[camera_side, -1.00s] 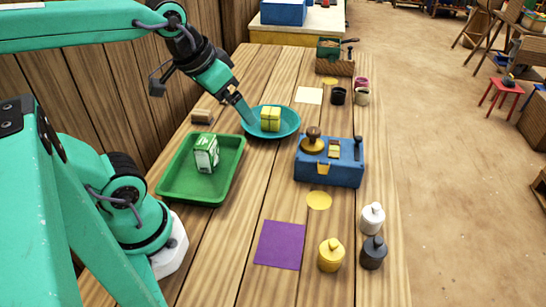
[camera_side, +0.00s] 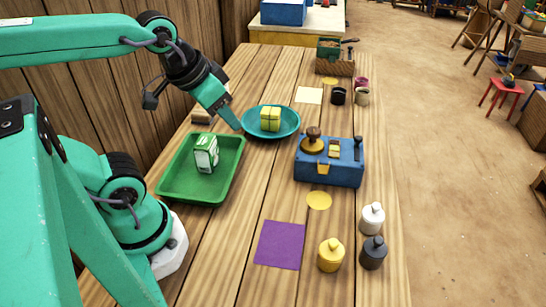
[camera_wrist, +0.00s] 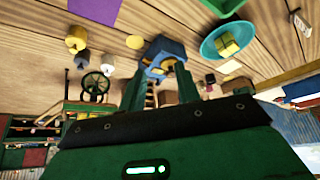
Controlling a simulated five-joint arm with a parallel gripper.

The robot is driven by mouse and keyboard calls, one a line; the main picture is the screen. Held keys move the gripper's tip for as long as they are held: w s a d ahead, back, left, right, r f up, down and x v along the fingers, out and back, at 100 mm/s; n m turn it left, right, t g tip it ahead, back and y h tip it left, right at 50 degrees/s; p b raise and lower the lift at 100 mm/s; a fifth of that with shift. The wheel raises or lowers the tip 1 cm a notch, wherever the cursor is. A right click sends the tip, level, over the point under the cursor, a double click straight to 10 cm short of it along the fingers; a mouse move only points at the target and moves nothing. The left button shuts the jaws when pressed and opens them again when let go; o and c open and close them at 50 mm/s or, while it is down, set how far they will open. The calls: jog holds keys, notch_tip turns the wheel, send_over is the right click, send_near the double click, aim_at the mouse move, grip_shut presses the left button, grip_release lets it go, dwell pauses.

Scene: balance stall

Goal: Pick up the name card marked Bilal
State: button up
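I cannot read the name Bilal anywhere. A small brown block (camera_side: 200,117) lies near the wall side of the table, partly behind my gripper. It may be a card holder, but I cannot tell. In the wrist view a small brown and white piece (camera_wrist: 298,19) at the top right edge may be the same thing. My gripper (camera_side: 238,127) points down between the block and the teal plate (camera_side: 290,130), its tips near the plate's left rim. In the wrist view the fingers (camera_wrist: 162,75) stand apart with nothing seen held between them.
A green tray (camera_side: 178,190) with a green-and-white carton (camera_side: 206,152) is close in front of my gripper. A yellow block (camera_side: 270,119) sits on the plate. A blue box (camera_side: 325,172), purple square (camera_side: 279,245) and several small pots stand right. Bare wood lies between them.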

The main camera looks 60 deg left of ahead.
jog(key=w+a+r+n+g+y, duration=0.1)
jog(key=w+a+r+n+g, duration=0.1)
jog(key=w+a, duration=0.8)
jog(key=w+a+r+n+g, duration=0.1)
jog(key=w+a+r+n, duration=0.1)
jog(key=w+a, duration=0.75)
jog(key=a+f+n+g, duration=0.1)
jog(key=a+f, duration=0.5)
jog(key=a, duration=0.3)
jog(key=w+a+f+n, duration=0.1)
jog(key=a+f, duration=0.5)
jog(key=a, duration=0.3)
jog(key=w+a+f+n+g+h, duration=0.1)
jog(key=a+f, duration=0.6)
jog(key=a, duration=0.2)
jog(key=shift+w+g, duration=0.1)
jog(key=shift+g, duration=0.2)
jog(key=shift+a+f, duration=0.15)
jog(key=shift+a, duration=0.05)
jog(key=shift+d+f, duration=0.15)
jog(key=shift+f, duration=3.75)
grip_shut()
